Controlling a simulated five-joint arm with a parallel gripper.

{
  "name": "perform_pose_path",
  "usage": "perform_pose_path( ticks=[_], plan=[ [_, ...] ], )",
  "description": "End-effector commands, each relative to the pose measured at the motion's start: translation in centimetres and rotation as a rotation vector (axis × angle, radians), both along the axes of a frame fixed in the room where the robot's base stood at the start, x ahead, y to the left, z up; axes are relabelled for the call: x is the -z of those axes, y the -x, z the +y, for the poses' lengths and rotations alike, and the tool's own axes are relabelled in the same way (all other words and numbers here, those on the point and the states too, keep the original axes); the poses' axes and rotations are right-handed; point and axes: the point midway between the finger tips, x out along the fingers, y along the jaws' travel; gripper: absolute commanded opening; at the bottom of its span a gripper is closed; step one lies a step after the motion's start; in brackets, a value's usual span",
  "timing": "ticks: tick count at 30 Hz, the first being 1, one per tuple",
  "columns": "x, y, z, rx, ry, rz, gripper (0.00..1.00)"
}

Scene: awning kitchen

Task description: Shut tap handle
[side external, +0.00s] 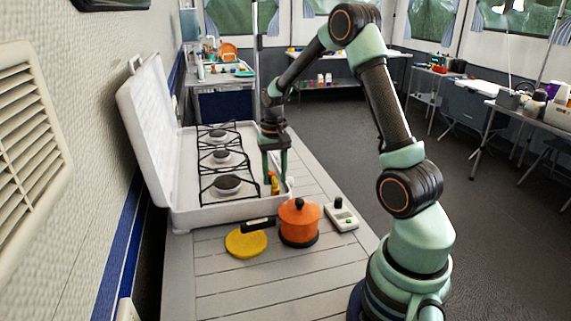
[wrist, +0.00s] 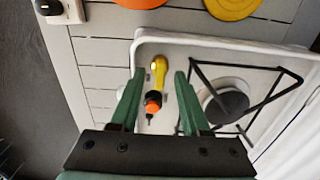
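The tap handle (wrist: 158,73) is a yellow lever with an orange and black end piece (wrist: 153,101), set at the front edge of the white camping stove. In the wrist view it shows between my fingers, lying roughly in line with them. In the side external view the handle (side external: 274,184) is partly hidden by my fingers. My gripper (wrist: 159,76) is open, with one finger on each side of the handle and a visible gap to both. In the side external view my gripper (side external: 275,176) points down over the stove's front edge. I cannot tell its exact height above the handle.
The stove (side external: 185,215) has black grates, several burners and a raised white lid (side external: 145,125) on the left. An orange pot (side external: 299,222), a yellow pan (side external: 246,243) and a small white device with a black knob (side external: 341,217) stand nearby on the slatted table (side external: 250,290).

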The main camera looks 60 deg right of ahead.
Motion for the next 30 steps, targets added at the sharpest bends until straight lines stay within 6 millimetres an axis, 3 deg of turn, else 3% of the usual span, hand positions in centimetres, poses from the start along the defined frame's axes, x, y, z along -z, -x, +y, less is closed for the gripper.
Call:
perform_pose_path(
  ticks=[10, 24, 30],
  plan=[
    [-1.0, -0.1, 0.0, -0.001, 0.001, -0.003, 0.46],
    [-9.8, -0.1, 0.0, -0.001, 0.002, -0.004, 0.46],
    [-11.7, -0.1, 0.0, -0.001, 0.001, -0.002, 0.46]
  ],
)
